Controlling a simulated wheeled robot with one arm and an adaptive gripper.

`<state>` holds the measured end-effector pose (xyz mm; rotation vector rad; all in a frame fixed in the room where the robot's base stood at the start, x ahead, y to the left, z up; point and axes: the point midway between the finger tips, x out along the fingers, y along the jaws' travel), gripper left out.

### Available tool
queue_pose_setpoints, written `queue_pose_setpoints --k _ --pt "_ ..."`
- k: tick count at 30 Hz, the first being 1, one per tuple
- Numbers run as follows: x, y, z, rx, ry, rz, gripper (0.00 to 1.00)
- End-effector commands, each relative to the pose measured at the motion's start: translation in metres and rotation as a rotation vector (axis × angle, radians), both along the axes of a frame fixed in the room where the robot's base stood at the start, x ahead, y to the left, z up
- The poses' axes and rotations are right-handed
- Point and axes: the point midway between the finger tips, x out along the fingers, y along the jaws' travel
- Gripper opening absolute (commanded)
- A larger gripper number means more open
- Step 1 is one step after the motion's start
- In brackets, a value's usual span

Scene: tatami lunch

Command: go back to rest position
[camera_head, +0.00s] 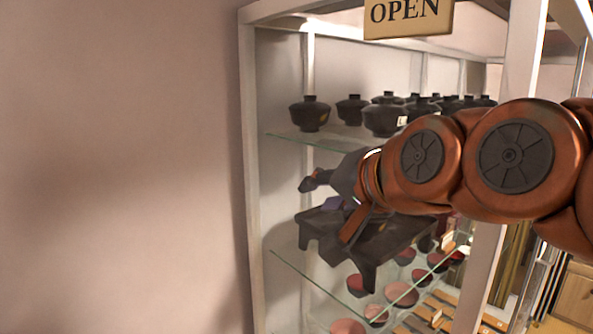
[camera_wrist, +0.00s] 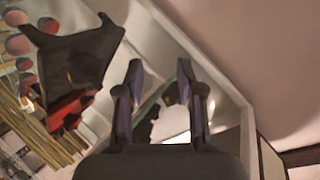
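My orange arm reaches in from the right, in front of the shelf unit. My gripper (camera_head: 318,190) is at the left part of the shelf, just above a small black low table (camera_head: 372,272). In the wrist view my gripper (camera_wrist: 160,68) is open, its two dark fingers apart with nothing held between them. The black low table also shows in the wrist view (camera_wrist: 85,55), to the left of the fingers. I cannot tell in the head view whether the fingers touch it.
The white shelf unit's left post (camera_head: 247,150) stands close to my gripper. Several black lidded bowls (camera_head: 310,113) stand on the glass shelf above. Red-lined bowls (camera_head: 402,293) are below. An OPEN sign (camera_head: 408,16) hangs at the top. The space before the bare wall (camera_head: 120,170) is free.

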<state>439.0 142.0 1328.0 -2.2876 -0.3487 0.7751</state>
Motion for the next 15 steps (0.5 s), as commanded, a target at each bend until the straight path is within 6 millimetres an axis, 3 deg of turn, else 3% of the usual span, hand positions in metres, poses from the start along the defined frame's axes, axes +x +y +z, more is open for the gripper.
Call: queue_pose_setpoints --k 1,3,8,12,15 --pt "-0.004 -0.007 -0.029 -0.072 0.057 0.004 0.37" --pt "-0.014 -0.017 -0.069 -0.170 0.136 0.020 0.37" --pt "-0.050 -0.047 -0.156 -0.374 0.337 0.074 0.37" --pt "-0.096 -0.078 -0.221 -0.519 0.531 0.142 0.37" --pt "-0.138 -0.100 -0.259 -0.598 0.677 0.200 0.37"
